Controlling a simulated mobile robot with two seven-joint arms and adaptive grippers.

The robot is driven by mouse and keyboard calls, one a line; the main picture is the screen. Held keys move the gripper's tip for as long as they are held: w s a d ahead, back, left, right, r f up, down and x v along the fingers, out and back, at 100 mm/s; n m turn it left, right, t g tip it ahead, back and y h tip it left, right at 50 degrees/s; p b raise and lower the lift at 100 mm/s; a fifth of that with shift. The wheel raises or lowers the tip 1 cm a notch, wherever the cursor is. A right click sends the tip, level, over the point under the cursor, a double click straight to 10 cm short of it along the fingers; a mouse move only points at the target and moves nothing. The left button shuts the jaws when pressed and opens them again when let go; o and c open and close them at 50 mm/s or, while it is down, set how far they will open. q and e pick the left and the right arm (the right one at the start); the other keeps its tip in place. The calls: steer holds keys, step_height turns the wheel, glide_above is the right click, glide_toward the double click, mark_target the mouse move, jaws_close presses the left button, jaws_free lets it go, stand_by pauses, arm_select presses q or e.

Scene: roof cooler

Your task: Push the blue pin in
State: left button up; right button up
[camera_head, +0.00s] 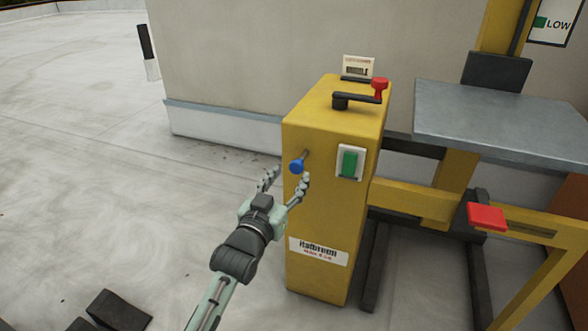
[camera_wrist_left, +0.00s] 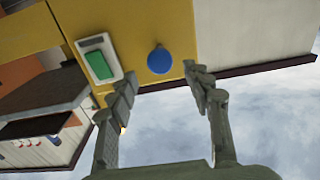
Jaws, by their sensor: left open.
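The blue pin (camera_head: 296,166) is a round blue knob on a thin grey shaft, sticking out from the front face of the yellow cabinet (camera_head: 325,215). My left gripper (camera_head: 287,180) is open and empty, with its fingers just in front of and below the knob in the head view. In the left wrist view the blue knob (camera_wrist_left: 160,60) shows beyond the fingertips, between their lines. The left gripper (camera_wrist_left: 163,78) appears apart from it. The right gripper is not in view.
A green rocker switch (camera_head: 349,163) in a white frame sits right of the pin. A red-knobbed crank (camera_head: 379,86) tops the cabinet. A grey platform (camera_head: 505,120) and a red pedal (camera_head: 487,216) stand at right. The floor at left is mostly clear.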

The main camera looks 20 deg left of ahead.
mark_target(295, 167)
arm_select(q)
steer(key=shift+w+f, duration=0.1)
steer(key=shift+w, duration=1.85)
jaws_close()
steer(key=shift+w, duration=0.1)
